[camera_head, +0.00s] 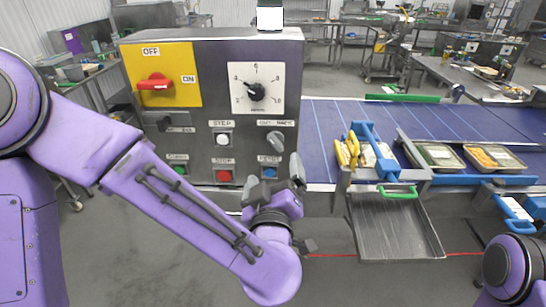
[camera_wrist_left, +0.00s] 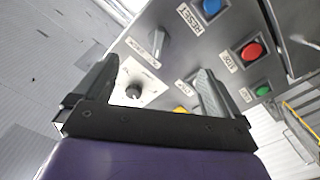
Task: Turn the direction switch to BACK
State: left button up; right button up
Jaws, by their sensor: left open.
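The direction switch (camera_head: 275,141) is a grey knob at the right side of the control panel (camera_head: 216,75), under a small label that seems to read OUT and BACK. It looks tilted; which word it points to I cannot tell. It also shows in the left wrist view (camera_wrist_left: 158,43), beyond the open jaws. My left gripper (camera_head: 276,182) is open and empty, just below the switch and in front of the blue RESET button (camera_head: 270,173). Its two fingers (camera_wrist_left: 155,88) stand wide apart in the wrist view, and neither appears to touch the switch. My right gripper is out of view.
Close by on the panel are a white STEP button (camera_head: 222,140), a red STOP button (camera_head: 224,176), a green button (camera_head: 180,170), a dial (camera_head: 256,91) and a red OFF/ON switch (camera_head: 155,82). A blue conveyor (camera_head: 340,115) with food trays (camera_head: 495,158) lies right.

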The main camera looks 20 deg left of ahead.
aim_at(276, 146)
pick_arm(q)
jog(key=x, duration=0.9)
jog(key=shift+w+a, duration=0.15)
jog(key=shift+w, duration=0.15)
jog(key=shift+w+r, duration=0.1)
jog(key=shift+w, duration=0.15)
jog(key=shift+c, duration=0.3)
